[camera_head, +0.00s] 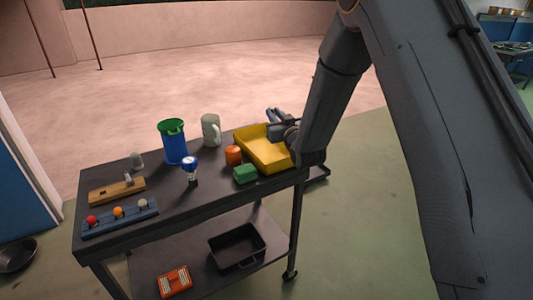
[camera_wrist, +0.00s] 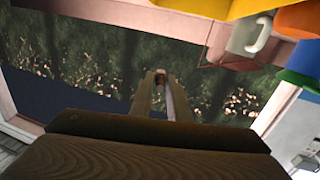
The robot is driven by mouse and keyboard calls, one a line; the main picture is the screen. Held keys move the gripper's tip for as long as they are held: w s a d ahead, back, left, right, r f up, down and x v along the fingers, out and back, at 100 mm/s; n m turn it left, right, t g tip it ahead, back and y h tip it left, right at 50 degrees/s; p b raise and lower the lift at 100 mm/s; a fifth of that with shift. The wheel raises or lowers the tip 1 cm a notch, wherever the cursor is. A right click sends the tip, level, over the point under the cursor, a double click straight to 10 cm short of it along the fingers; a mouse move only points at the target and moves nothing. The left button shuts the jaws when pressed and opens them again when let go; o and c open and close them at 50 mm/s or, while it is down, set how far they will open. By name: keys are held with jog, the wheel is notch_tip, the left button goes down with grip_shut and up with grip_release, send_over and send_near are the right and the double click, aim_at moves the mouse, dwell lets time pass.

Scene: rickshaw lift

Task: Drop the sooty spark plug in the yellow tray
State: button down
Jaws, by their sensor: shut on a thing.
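The yellow tray (camera_head: 268,158) sits at the right end of the dark workbench top, and its edge also shows at the top of the wrist view (camera_wrist: 205,7). My gripper (camera_head: 274,121) is above the tray's far right side in the head view. In the wrist view my gripper's fingers (camera_wrist: 159,77) are close together on a small thing (camera_wrist: 160,76) at their tips. It is most likely the sooty spark plug, but it is too small and mostly hidden for me to make out soot. I see no spark plug lying in the tray.
A pale mug (camera_head: 211,130), a blue container (camera_head: 173,143) and a blue-topped item (camera_head: 190,165) are farther left. A black bin (camera_head: 237,247) is on the lower shelf.

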notch_tip(320, 180, down, 6)
jog(key=b, duration=0.3)
jog(key=shift+a+r, duration=0.1)
dwell(0.3)
jog(key=c, duration=1.6)
grip_release()
jog(key=shift+b+v, duration=0.55)
jog(key=shift+v, duration=3.4)
